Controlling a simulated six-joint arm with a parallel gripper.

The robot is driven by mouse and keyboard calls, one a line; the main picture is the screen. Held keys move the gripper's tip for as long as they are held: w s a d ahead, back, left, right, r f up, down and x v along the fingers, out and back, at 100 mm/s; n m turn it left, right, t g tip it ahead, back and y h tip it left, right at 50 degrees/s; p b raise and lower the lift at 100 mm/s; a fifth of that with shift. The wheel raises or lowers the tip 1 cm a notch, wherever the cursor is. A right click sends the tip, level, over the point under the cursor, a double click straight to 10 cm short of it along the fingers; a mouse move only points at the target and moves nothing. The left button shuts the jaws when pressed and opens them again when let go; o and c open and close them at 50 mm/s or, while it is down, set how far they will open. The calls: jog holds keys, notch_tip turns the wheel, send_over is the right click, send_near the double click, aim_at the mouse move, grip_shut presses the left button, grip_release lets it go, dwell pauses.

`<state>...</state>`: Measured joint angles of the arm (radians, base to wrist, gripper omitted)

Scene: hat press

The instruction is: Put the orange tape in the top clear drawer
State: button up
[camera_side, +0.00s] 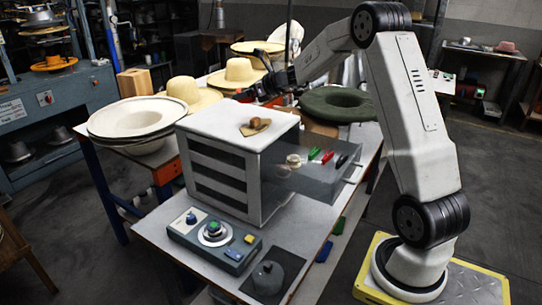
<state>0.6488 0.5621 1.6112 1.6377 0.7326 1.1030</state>
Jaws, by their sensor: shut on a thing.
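A white cabinet (243,140) with dark slots in its front side stands on the work table. A clear smoky drawer (325,185) is pulled out from its right side at the upper level. A pale roll (293,160), a green piece (314,153), a red piece (327,157) and a dark piece (342,161) show in the drawer. My dark gripper (256,92) is above and behind the cabinet top, apart from the drawer. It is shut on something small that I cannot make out. I cannot pick out the orange tape for certain.
A control box (214,238) with buttons and a dark domed thing (268,277) are in front. Wide white hats (135,117), straw hats (236,73) and a dark green hat (338,103) lie behind.

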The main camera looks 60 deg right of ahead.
aim_at(243, 115)
jog(key=shift+w+d+f, duration=0.2)
jog(key=shift+w+f, duration=0.2)
jog(key=shift+f, duration=0.1)
jog(key=shift+w+d+f, duration=0.15)
jog(key=shift+w+f, duration=0.2)
jog(key=shift+f, duration=0.1)
jog(key=shift+w+d+f, duration=0.1)
jog(key=shift+w+f, duration=0.2)
jog(key=shift+f, duration=1.5)
jog(key=shift+f, duration=0.2)
jog(key=o, duration=1)
jog(key=shift+r, duration=0.15)
